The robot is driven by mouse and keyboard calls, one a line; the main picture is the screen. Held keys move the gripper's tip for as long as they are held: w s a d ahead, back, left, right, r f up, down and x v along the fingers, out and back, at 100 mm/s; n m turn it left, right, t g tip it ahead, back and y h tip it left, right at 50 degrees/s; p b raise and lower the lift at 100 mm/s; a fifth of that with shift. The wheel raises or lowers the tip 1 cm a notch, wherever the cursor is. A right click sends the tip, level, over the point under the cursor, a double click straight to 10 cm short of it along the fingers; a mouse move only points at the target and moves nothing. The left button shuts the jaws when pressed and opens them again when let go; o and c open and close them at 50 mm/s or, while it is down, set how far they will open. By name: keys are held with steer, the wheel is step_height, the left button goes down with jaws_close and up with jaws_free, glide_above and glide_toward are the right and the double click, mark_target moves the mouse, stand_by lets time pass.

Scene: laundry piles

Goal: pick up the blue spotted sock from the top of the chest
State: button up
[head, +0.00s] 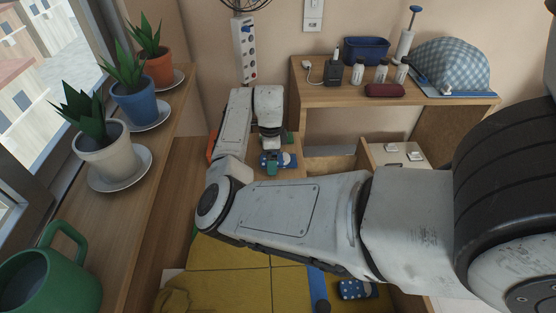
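My arm reaches from the right across the view and bends back toward the far wall. My gripper (270,143) points down at its far end, just above a blue spotted sock (289,159). The sock lies on a low wooden surface, probably the chest top (292,173), with a green patch beside it. The fingertips are small and dark, so I cannot tell whether they are open or touching the sock. A second blue piece with white spots (357,290) lies at the bottom of the view, beside yellow cloth (230,275).
A wooden shelf (330,96) at the back right holds a blue tub (366,50), bottles and a checked cloth (450,65). Potted plants (105,155) and a green mug (50,280) stand on the left sill. A power strip (244,50) hangs on the wall behind my gripper.

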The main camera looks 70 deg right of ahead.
steer(key=shift+c, duration=0.3)
steer(key=c, duration=1.1)
steer(key=shift+o, duration=0.2)
